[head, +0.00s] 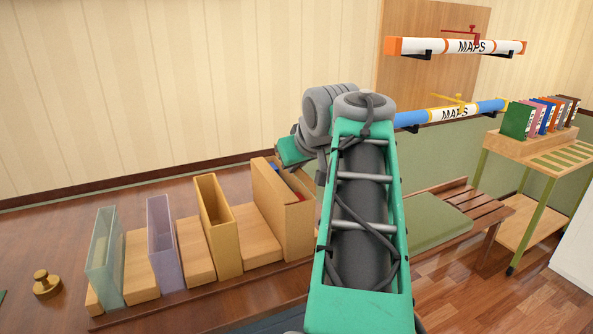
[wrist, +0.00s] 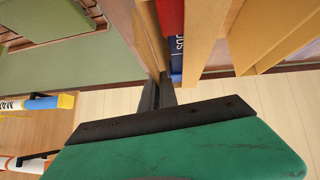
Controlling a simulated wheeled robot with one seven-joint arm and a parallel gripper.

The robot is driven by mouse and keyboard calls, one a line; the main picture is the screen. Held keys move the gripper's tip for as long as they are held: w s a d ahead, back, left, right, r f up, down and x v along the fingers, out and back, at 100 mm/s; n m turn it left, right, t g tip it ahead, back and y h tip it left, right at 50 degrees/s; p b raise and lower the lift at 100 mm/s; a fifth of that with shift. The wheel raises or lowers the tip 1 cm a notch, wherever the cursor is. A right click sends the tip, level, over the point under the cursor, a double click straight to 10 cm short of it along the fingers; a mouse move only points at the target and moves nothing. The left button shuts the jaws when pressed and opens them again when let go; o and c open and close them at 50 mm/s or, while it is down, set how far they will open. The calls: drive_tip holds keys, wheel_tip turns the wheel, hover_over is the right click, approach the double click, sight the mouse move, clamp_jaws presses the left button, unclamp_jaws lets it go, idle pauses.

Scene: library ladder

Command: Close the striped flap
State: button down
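I cannot make out a flap with clear stripes in either view. My gripper's dark fingers (wrist: 159,94) show in the wrist view, close together at the edge of a brown wooden panel (wrist: 148,30). I cannot tell whether they touch or pinch it. In the head view the fingers are hidden; my green arm covers the middle of the picture. A large tan box (head: 283,212) stands just left of my arm, its right part hidden. A blue and red item (wrist: 176,45) with white lettering sits beside the panel in the wrist view.
A yellow box (head: 218,228), a purple holder (head: 161,245) and a glassy holder (head: 104,258) stand in a row to the left, with wooden blocks between. A brass weight (head: 46,284) lies far left. A bench with a green cushion (head: 437,222) is right of my arm.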

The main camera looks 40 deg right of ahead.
drive_tip(key=c, duration=1.6)
unclamp_jaws()
drive_tip(key=shift+c, duration=0.2)
drive_tip(key=p+v, duration=0.2)
drive_tip(key=v, duration=0.5)
drive_tip(key=shift+s+r, duration=0.2)
drive_tip(key=shift+s, duration=0.1)
drive_tip(key=shift+a, duration=0.1)
